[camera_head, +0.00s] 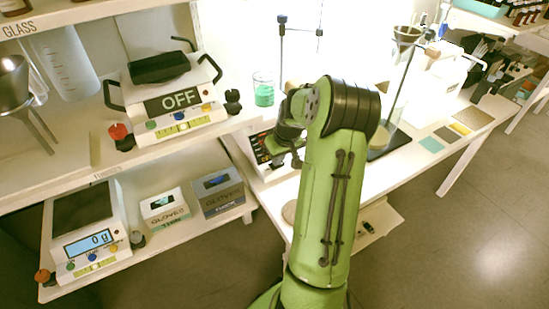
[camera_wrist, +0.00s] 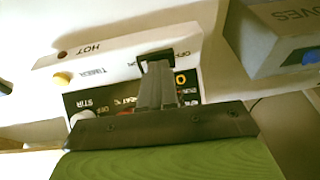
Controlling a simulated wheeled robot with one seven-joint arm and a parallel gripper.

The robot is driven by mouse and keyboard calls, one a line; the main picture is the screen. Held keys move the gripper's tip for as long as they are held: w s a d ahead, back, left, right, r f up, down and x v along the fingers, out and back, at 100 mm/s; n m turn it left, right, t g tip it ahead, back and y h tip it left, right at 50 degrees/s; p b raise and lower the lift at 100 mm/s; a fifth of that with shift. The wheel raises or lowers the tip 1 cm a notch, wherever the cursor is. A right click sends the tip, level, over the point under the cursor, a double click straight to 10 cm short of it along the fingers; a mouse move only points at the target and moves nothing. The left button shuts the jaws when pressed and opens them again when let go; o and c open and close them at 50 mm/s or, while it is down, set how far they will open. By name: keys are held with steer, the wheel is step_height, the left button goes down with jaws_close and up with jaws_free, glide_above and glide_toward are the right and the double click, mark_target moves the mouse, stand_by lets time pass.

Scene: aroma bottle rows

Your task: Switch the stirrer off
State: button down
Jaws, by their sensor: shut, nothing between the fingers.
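The stirrer (camera_head: 277,177) is a white box with a dark control panel on the bench, partly hidden behind my arm. In the wrist view its front (camera_wrist: 112,66) fills the upper middle, with HOT, TIMER, STIR and OFF labels. A yellow button (camera_wrist: 62,78), a pale STIR knob (camera_wrist: 77,119) and a yellow ring (camera_wrist: 181,77) show there. My gripper (camera_wrist: 156,66) is shut and empty, its tips at a black switch-like part near an OFF label; whether they touch it I cannot tell. In the head view my gripper (camera_head: 277,160) is at the panel, partly hidden.
A beaker of green liquid (camera_head: 264,95) and a stand rod (camera_head: 281,50) are behind the stirrer. A device showing OFF (camera_head: 181,99) is on the left shelf. Glove boxes (camera_head: 217,190) and a scale reading 0 g (camera_head: 88,243) are below. The floor at right is clear.

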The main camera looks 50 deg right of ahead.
steer(key=shift+s+d, duration=0.1)
steer(key=shift+d, duration=0.15)
steer(key=p+v, duration=0.5)
steer(key=v, duration=1)
steer(key=shift+r, duration=0.45)
steer(key=shift+s+a+f, duration=0.1)
